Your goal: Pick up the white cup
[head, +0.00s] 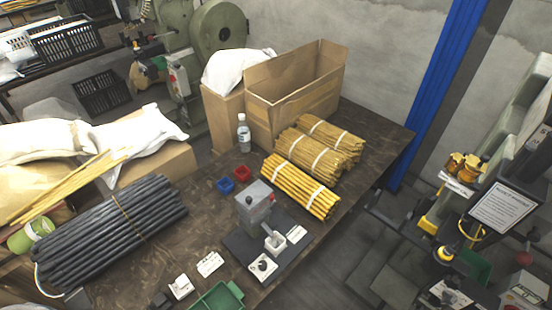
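No piece in the head view is clearly a white cup. The most cup-like one is a small whitish, open-topped piece (275,241) at the foot of a small grey device (256,204) on the dark worktable (215,180). It is too small to tell for sure what it is. A white square block with a dark round top (262,266) sits just in front of it, and another small white block (181,286) lies farther left. Neither my left nor my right gripper is in view.
Bundled yellow rods (301,185) lie behind the device, and a bundle of dark rods (110,232) lies left. A water bottle (243,133), blue bin (226,185), red bin (242,173) and open cardboard box (295,90) stand farther back. A green tray (218,299) is at the front.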

